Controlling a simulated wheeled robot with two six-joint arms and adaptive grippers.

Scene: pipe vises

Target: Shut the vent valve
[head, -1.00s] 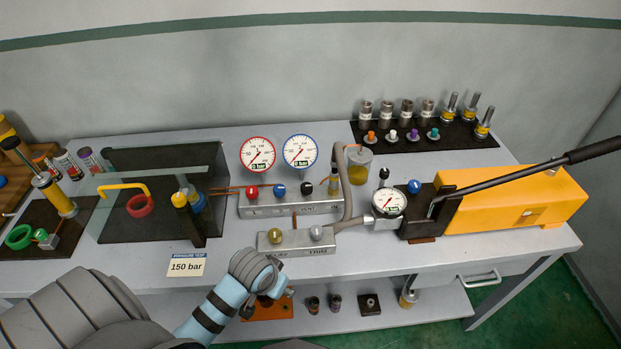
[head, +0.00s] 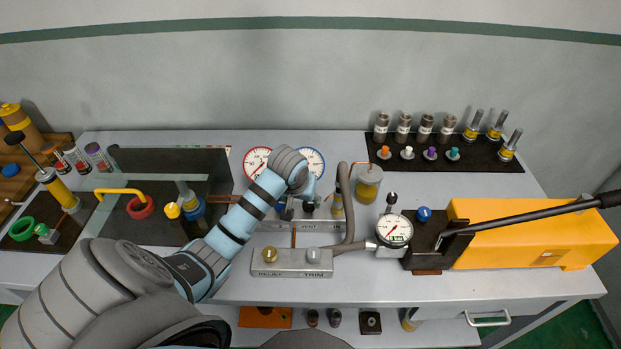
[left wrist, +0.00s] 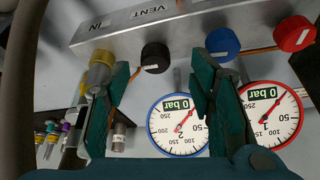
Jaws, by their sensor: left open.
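The vent valve is the black knob (left wrist: 155,56) beside the VENT label on the grey manifold (left wrist: 185,22), seen upside down in the left wrist view. A white mark shows on the knob. In the head view my left gripper (head: 304,207) is over the manifold and hides much of it. In the left wrist view the left gripper (left wrist: 160,85) is open, with dark green fingers apart and the black knob between and beyond their tips. I see no contact with that knob. One finger overlaps the yellow-collared IN fitting (left wrist: 101,62); the other is near the blue knob (left wrist: 222,43). My right gripper is not in view.
The red knob (left wrist: 294,33) is beyond the blue one. Red-rimmed (left wrist: 268,115) and blue-rimmed (left wrist: 177,124) gauges read 0 bar. A grey hose (head: 347,205) runs beside the manifold. The relief and trim block (head: 291,264) lies in front; the yellow pump (head: 530,228) is at right.

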